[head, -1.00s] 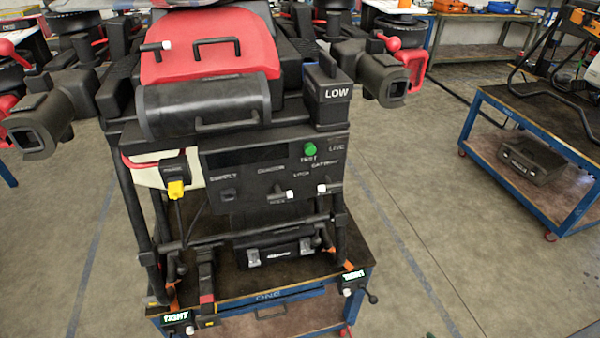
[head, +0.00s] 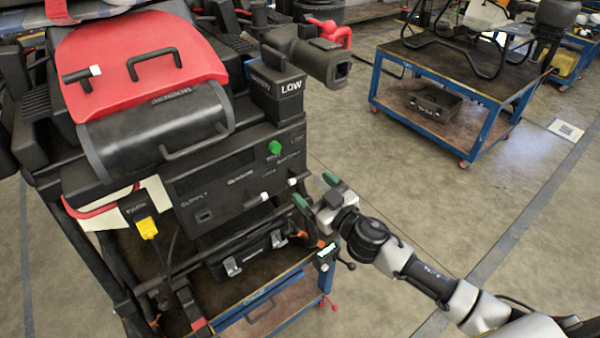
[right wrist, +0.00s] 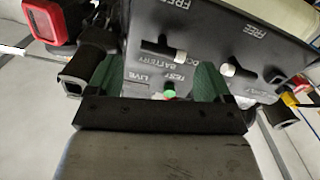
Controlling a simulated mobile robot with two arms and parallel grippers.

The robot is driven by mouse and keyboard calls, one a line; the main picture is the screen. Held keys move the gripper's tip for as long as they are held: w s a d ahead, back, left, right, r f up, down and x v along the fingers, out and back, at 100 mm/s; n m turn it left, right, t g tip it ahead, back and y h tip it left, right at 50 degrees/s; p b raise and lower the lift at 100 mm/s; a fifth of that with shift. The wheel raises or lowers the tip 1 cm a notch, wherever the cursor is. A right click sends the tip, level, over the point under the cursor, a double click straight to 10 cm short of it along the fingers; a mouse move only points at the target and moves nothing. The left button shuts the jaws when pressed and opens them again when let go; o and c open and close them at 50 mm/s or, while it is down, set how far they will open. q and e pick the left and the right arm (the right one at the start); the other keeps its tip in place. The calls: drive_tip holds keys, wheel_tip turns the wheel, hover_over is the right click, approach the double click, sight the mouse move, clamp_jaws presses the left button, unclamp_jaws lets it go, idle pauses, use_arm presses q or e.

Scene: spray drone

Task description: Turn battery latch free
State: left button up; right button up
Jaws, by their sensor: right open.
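The battery latch (head: 297,182) is a short dark lever with a white tip on the black front panel (head: 235,180) of the drone. It lies roughly sideways in the head view. In the right wrist view the latch (right wrist: 180,56) shows upside down beside the BATTERY label, with FREE printed above it in the picture. My right gripper (head: 316,191) is open and empty, with its green fingertips just in front of the panel's right end, near the latch. In the right wrist view the fingers (right wrist: 157,78) stand wide apart. I cannot tell any contact. My left gripper is out of view.
A second white-tipped lever (head: 258,200) sits left of the latch. A green button (head: 275,147) is above them. A black case (head: 245,255) lies under the panel. A blue cart (head: 375,88) stands back right, with open floor between.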

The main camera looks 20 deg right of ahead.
sight(300, 175)
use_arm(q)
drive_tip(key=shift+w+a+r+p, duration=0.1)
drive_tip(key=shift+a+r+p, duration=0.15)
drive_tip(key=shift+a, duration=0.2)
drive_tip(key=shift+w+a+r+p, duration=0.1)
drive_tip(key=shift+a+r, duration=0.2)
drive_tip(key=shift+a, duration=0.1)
use_arm(e)
drive_tip(key=shift+x, duration=2.7)
drive_tip(key=shift+a, duration=0.15)
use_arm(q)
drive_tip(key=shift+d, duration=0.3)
use_arm(e)
drive_tip(key=c, duration=0.8)
